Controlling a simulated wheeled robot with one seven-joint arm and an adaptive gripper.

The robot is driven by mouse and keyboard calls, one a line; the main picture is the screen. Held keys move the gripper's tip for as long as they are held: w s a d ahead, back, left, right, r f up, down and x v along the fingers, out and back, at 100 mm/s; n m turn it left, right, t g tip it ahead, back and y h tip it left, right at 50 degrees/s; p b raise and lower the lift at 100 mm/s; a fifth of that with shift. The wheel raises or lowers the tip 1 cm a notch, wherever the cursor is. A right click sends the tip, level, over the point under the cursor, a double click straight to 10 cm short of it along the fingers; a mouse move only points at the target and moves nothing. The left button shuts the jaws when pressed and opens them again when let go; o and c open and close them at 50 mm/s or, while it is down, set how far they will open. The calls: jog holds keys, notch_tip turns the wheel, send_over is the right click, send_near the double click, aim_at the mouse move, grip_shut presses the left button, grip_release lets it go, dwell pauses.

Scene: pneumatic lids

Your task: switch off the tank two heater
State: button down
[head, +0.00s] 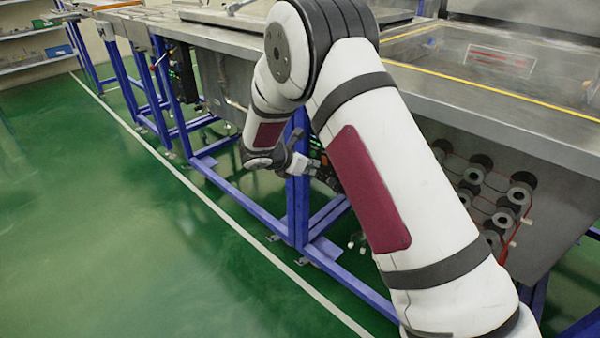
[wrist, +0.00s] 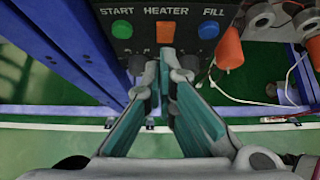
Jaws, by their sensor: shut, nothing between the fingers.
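A dark control box (wrist: 185,12) fills the top of the wrist view. It carries a green START button (wrist: 122,29), an orange rectangular HEATER switch (wrist: 165,31) and a blue FILL button (wrist: 208,30). My gripper (wrist: 166,76) is shut and empty. Its fingertips sit just below the HEATER switch in the picture; I cannot tell whether they touch it. In the head view my gripper (head: 318,166) is by the blue frame under the tanks, and the switch itself cannot be made out there. No tank number is readable.
A blue post (wrist: 75,40) stands close to the left of the box. An orange cylinder (wrist: 229,50) and a cable are close on its right. Grey round fittings (head: 505,200) line the tank's side. The green floor (head: 150,250) is clear.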

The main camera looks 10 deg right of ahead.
jog(key=shift+w+d+r, duration=0.1)
jog(key=shift+w+d, duration=0.45)
jog(key=shift+d, duration=0.1)
jog(key=shift+w+d+r, duration=0.15)
jog(key=shift+d, duration=0.15)
jog(key=shift+r+p, duration=0.75)
jog(key=shift+r, duration=0.1)
jog(key=shift+a, duration=0.1)
